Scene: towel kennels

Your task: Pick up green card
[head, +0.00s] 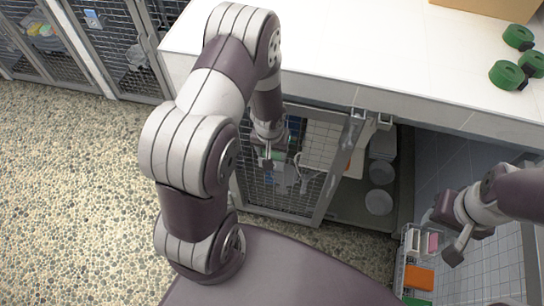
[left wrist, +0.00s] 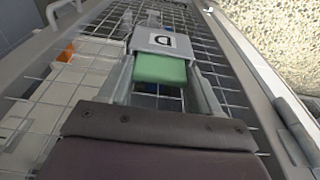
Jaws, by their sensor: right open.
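A green card (left wrist: 160,68) shows in the left wrist view, partly under a grey holder (left wrist: 163,42) marked with a letter D, on the wire-mesh door. My left gripper (left wrist: 162,88) has one finger at each side of the green card. I cannot tell whether the fingers press on it. In the head view my left gripper (head: 268,158) is at the mesh kennel door (head: 310,205) under the counter, and the card is hard to make out there. My right gripper (head: 448,228) is open and empty at the right, above a wire basket.
The white counter (head: 340,60) has green rolls (head: 507,75) at its right end. The wire basket (head: 398,285) at the lower right holds an orange item (head: 418,277) and a pink item (head: 433,242). Grey bowls (head: 379,202) stand inside the kennel. Pebbled floor (head: 80,190) is clear at left.

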